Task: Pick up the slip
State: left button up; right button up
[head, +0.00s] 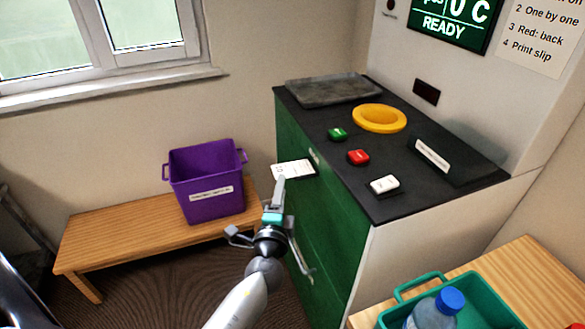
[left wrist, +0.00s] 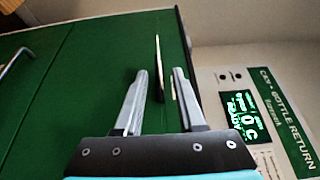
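The slip (head: 293,169) is a small white paper with faint print, sticking out from the green front of the machine just under its dark top. In the left wrist view the slip (left wrist: 158,60) shows nearly edge-on as a thin line. My left gripper (head: 279,188) is at the slip's near edge in the head view. In the left wrist view the left gripper (left wrist: 160,75) is open, with the slip's line between its two fingers. I cannot tell whether either finger touches it. My right gripper is not in view.
The machine's dark top (head: 345,175) carries a yellow ring (head: 379,118), green (head: 338,134), red (head: 358,157) and white (head: 384,185) buttons, and a grey tray (head: 333,91). A purple crate (head: 206,205) stands on a wooden bench (head: 130,235). A teal crate (head: 490,305) holds a bottle (head: 436,312).

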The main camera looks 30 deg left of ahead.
aim_at(293, 169)
pick_arm(q)
jog(key=shift+x, duration=2.7)
jog(key=shift+d+f, duration=0.1)
grip_shut()
